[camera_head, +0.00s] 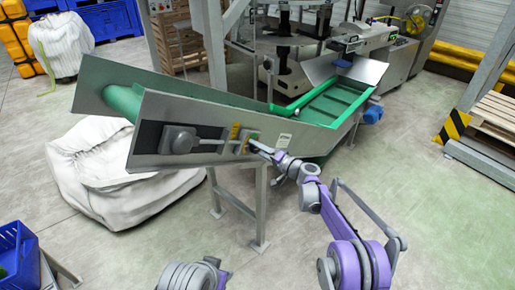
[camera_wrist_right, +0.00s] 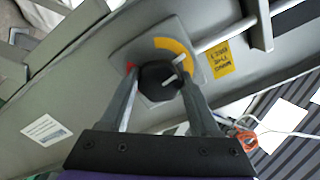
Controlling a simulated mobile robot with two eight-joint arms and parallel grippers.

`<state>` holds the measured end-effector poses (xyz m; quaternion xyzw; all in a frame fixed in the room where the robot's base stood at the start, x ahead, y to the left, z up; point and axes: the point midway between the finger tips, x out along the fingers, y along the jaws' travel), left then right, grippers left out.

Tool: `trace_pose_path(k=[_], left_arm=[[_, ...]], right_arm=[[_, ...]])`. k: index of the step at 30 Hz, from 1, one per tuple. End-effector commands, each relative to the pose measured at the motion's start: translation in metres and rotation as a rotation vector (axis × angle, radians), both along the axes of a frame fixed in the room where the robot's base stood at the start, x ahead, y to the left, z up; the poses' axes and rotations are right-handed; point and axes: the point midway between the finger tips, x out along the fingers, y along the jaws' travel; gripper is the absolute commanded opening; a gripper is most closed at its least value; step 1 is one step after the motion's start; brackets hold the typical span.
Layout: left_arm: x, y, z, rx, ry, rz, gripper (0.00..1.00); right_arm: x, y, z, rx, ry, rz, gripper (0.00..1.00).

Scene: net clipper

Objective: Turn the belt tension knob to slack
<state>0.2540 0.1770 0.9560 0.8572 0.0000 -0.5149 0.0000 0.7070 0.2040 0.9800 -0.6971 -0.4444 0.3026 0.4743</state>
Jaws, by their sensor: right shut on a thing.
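The belt tension knob is a dark faceted knob (camera_wrist_right: 158,82) on a grey plate (camera_wrist_right: 122,52) on the side of the conveyor (camera_head: 150,140). A pale pointer on it points to the upper right in the right wrist view, toward a yellow arc (camera_wrist_right: 176,46). A red mark (camera_wrist_right: 131,67) is at the plate's left. My right gripper (camera_wrist_right: 160,88) has one finger on each side of the knob and is shut on it. My left gripper is not in view.
A yellow label (camera_wrist_right: 218,62) is beside the dial plate. A grey box (camera_head: 180,139) with a rod is left of the knob. A conveyor leg (camera_head: 261,205) stands below. White sacks (camera_head: 115,180) lie at left; a blue crate (camera_head: 18,255) is at lower left. Floor at right is clear.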

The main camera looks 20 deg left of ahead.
Motion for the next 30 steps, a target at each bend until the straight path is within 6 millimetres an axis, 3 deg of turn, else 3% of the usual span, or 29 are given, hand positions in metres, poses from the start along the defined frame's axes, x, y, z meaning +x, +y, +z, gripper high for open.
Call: trace_pose_path(k=[11,12,17,26,30], left_arm=[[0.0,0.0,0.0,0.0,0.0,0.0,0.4],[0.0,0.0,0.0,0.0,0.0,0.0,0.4],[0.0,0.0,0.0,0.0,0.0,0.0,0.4],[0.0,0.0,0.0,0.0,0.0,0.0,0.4],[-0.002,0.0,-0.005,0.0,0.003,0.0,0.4]], right_arm=[[0.0,0.0,-0.001,-0.002,-0.005,0.0,0.07],[0.0,0.0,-0.001,-0.002,-0.005,0.0,0.64],[0.0,0.0,-0.001,-0.002,-0.004,0.0,0.93],[0.0,-0.001,0.0,-0.001,-0.003,0.0,0.93],[-0.006,-0.013,-0.001,-0.002,-0.002,-0.001,0.93]])
